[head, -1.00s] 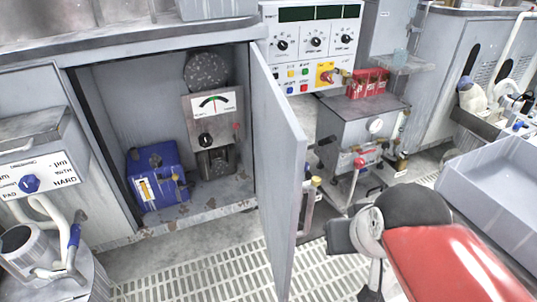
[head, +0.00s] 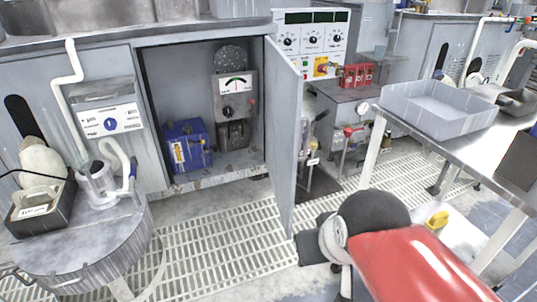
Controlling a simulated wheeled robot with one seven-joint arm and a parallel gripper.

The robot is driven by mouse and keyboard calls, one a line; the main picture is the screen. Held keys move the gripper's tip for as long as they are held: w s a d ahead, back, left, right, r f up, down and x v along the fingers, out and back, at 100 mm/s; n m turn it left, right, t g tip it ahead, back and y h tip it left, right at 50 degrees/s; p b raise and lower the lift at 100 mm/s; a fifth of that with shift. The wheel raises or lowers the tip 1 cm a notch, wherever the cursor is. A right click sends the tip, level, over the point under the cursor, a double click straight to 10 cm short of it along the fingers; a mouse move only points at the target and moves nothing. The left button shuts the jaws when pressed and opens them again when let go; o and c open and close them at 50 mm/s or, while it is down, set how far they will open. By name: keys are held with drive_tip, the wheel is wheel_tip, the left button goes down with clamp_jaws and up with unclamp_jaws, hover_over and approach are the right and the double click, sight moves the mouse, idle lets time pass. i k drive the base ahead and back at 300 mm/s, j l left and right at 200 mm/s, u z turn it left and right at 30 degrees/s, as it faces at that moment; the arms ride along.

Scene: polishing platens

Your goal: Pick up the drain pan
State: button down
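A shallow, open grey rectangular tray (head: 445,122), which looks like the drain pan, sits on the grey table (head: 478,150) at the right in the head view. It lies flat, and its inside looks empty. My red and black arm is folded at the lower right, well short of the tray. I cannot make out my gripper's fingers, and nothing is seen touching the tray.
An open cabinet door (head: 286,140) juts out at the middle. A blue box (head: 187,147) and a dial gauge (head: 235,97) are inside the cabinet. A round stand (head: 85,240) is at lower left. Grated floor (head: 225,240) lies clear in between.

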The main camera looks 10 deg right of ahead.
sight(516, 103)
drive_tip(key=k+l+u, duration=0.45)
drive_tip(key=k+l, duration=0.2)
drive_tip(key=k, duration=0.15)
drive_tip(key=l+u, duration=0.1)
drive_tip(key=l, duration=0.3)
drive_tip(key=k+l+u, duration=0.1)
drive_tip(key=l, duration=0.3)
drive_tip(key=k+l+u, duration=0.1)
drive_tip(key=l, duration=0.25)
drive_tip(key=k+l+u, duration=0.1)
drive_tip(key=l, duration=0.3)
drive_tip(key=k+l+u, duration=0.15)
drive_tip(key=l, duration=0.2)
drive_tip(key=l+u, duration=0.15)
drive_tip(key=l, duration=0.6)
drive_tip(key=k+l+u, duration=0.1)
drive_tip(key=l, duration=0.65)
drive_tip(key=l+u, duration=0.15)
drive_tip(key=l, duration=0.6)
drive_tip(key=k, duration=0.05)
